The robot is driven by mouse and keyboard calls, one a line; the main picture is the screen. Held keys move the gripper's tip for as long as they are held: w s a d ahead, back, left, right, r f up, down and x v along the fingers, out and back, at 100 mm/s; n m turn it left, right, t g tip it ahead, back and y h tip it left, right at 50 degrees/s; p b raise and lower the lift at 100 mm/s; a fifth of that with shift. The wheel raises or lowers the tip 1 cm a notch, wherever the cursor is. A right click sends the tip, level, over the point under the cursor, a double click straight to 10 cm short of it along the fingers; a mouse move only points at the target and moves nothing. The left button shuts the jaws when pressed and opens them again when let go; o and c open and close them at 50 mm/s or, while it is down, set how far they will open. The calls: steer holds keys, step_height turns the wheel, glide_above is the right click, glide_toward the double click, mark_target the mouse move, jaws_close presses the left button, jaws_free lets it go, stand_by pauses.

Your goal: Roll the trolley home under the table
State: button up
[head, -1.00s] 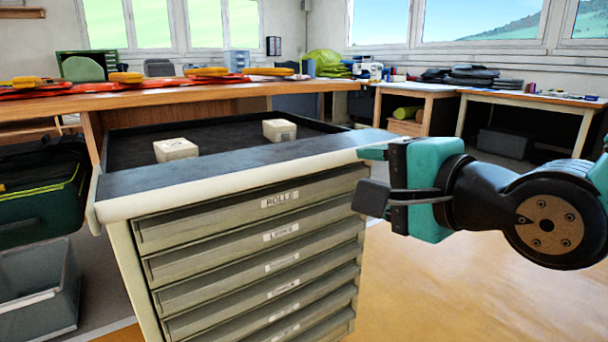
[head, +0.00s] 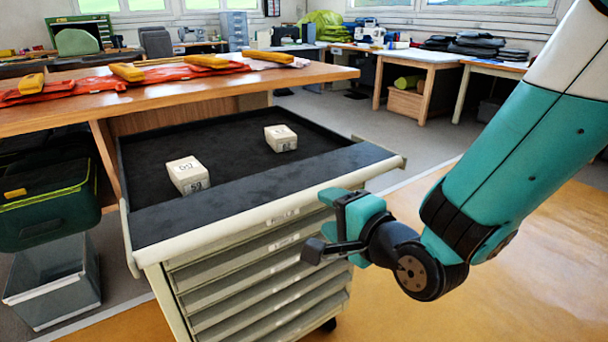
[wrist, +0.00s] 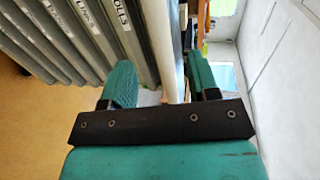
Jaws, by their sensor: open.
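The trolley (head: 240,196) is a pale drawer cabinet with a black top and a cream front rail (head: 225,225). It stands partly against and under the wooden table (head: 180,95), its front jutting out. My gripper (head: 325,224) is open at the right part of the trolley's front. In the wrist view, the cream rail (wrist: 164,40) runs between the two teal fingers, and labelled drawer fronts (wrist: 85,30) show to the left. I cannot tell whether the fingers touch the rail. Nothing is held.
Two small white boxes (head: 188,175) (head: 281,138) sit on the trolley's top. Orange and yellow gear (head: 130,75) lies on the table. The floor (head: 430,270) at right is clear.

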mark_target(309, 200)
steer(key=p+x, duration=0.2)
steer(key=x, duration=0.6)
steer(key=shift+w+a+f, duration=0.1)
steer(key=shift+w+a, duration=0.05)
steer(key=shift+w, duration=0.2)
jaws_close()
